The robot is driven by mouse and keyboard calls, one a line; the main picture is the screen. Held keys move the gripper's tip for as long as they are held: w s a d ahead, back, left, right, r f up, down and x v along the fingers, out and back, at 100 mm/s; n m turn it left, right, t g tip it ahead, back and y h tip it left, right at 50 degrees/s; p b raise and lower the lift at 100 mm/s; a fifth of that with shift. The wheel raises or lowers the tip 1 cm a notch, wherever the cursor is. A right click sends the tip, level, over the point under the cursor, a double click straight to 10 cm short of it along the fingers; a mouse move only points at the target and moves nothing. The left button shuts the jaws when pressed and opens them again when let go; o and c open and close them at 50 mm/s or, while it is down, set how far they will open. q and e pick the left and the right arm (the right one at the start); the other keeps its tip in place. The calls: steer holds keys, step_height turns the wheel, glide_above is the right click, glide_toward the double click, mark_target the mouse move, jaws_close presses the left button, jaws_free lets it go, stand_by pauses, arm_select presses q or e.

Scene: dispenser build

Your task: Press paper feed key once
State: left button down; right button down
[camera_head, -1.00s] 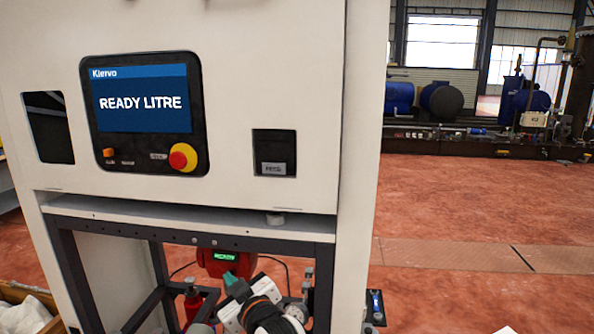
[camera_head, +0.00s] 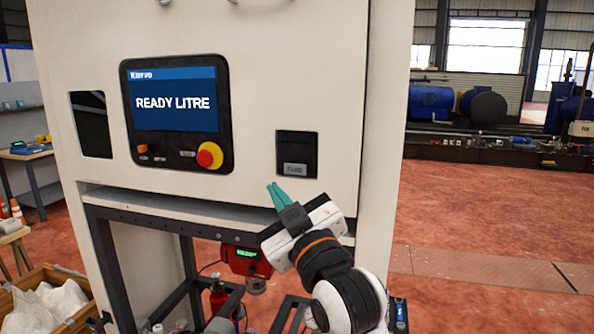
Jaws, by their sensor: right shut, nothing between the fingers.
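The paper feed key (camera_head: 295,168) is a small grey key with blurred lettering. It sits low in a dark square recess (camera_head: 297,147) on the white cabinet front, right of the screen. My right gripper (camera_head: 273,187) has teal fingertips, shut and empty. In the picture the tips show just below and left of the key, in front of the cabinet's lower edge. The gap between tips and panel cannot be judged. The screen (camera_head: 175,100) reads "READY LITRE". My left gripper is out of the view.
A red and yellow knob (camera_head: 209,155) and an orange switch (camera_head: 142,149) sit below the screen. A metal ledge (camera_head: 180,207) runs under the cabinet, with a red metering unit (camera_head: 245,262) beneath it. A wooden crate (camera_head: 45,300) holds white bags at lower left.

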glide_toward(289, 166)
steer(key=w+a+r, duration=0.2)
steer(key=w+a, duration=0.1)
steer(key=shift+w+d+f, duration=0.1)
steer(key=shift+w, duration=0.45)
steer(key=shift+w, duration=0.15)
stand_by(1.7)
steer(key=shift+w+d, duration=0.1)
steer(key=shift+w, duration=0.15)
steer(key=shift+w+d, duration=0.15)
steer(key=shift+w, duration=0.25)
stand_by(0.7)
steer(key=shift+s, duration=0.1)
steer(key=shift+s+a+p, duration=0.3)
steer(key=shift+s+p, duration=0.1)
steer(key=shift+s, duration=0.3)
